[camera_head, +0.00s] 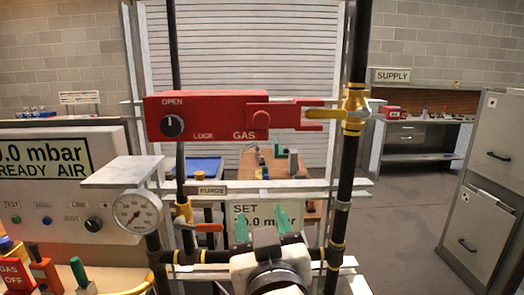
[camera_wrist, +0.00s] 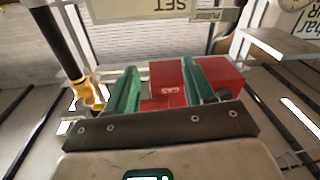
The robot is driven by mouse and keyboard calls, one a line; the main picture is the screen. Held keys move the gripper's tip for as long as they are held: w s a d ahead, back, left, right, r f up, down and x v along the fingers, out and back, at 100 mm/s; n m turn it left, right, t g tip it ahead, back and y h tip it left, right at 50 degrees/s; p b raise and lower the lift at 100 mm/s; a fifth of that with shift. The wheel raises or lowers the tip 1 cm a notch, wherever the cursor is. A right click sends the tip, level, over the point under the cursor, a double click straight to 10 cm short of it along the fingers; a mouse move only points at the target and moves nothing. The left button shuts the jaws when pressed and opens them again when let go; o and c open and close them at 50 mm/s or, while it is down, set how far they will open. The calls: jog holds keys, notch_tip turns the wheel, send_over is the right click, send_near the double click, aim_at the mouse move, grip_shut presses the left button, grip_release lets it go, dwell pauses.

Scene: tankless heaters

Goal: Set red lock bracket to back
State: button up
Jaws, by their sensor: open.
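The red lock box (camera_head: 205,117) is mounted on the frame at mid-height, with a black knob (camera_head: 172,125) between OPEN and LOCK. The red bracket (camera_head: 285,124) extends from its right side. Its forked end lies around the yellow valve handle (camera_head: 318,114) of the gas valve (camera_head: 355,104). My gripper (camera_head: 262,222) is below the box in the head view, its green fingers pointing up, open and empty. In the wrist view, the red box (camera_wrist: 224,76) shows behind and between the open fingers (camera_wrist: 160,70), apparently apart from them; the fingers partly hide it.
Black vertical pipes (camera_head: 344,190) and white rails (camera_head: 350,184) surround the work area. A pressure gauge (camera_head: 137,211) and the SET panel (camera_head: 263,214) are near my gripper. A grey cabinet (camera_head: 488,180) stands at right. The floor (camera_head: 405,220) between is clear.

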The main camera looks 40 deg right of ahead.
aim_at(261, 121)
jog(key=s+a+r+m+t+h, duration=0.1)
jog(key=s+r+h, duration=0.1)
jog(key=r, duration=0.3)
jog(key=s+a+r+m+t+h, duration=0.1)
jog(key=s+a+r+m+h, duration=0.1)
jog(key=r, duration=0.4)
jog(key=p+x, duration=0.3)
jog(key=x, duration=0.8)
jog(key=shift+f, duration=0.2)
grip_shut()
jog(key=shift+w, duration=0.1)
